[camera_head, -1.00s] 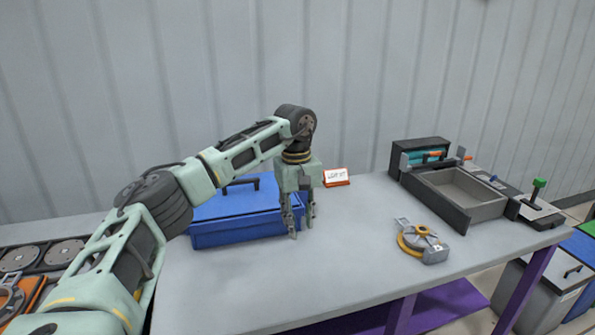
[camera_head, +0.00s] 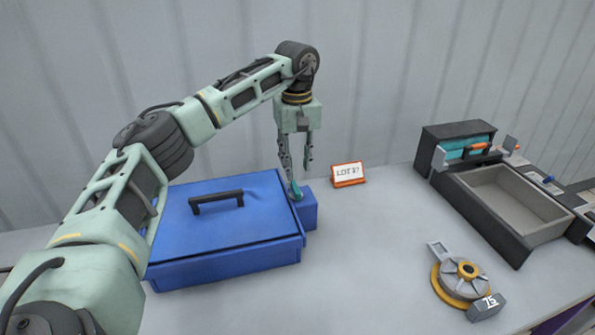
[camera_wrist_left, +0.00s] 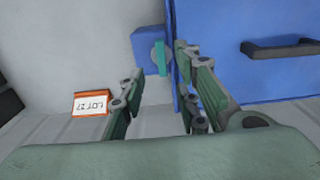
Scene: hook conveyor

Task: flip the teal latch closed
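The teal latch (camera_head: 296,190) is a small lever on a blue block (camera_head: 309,214) at the right side of the blue box (camera_head: 222,252). In the left wrist view the teal latch (camera_wrist_left: 160,58) lies along the block, beside the box wall. My left gripper (camera_head: 302,176) points down just above the latch, with its fingers apart and nothing between them. One fingertip is very close to the latch; I cannot tell whether they touch. The box lid is down and has a dark handle (camera_head: 216,200). My right gripper is not in view.
An orange-framed lot sign (camera_head: 348,173) stands right of the box. Further right are a grey round device marked 75 (camera_head: 462,276) and an open grey tray (camera_head: 515,200) beside a dark unit. The grey tabletop between the box and these is clear.

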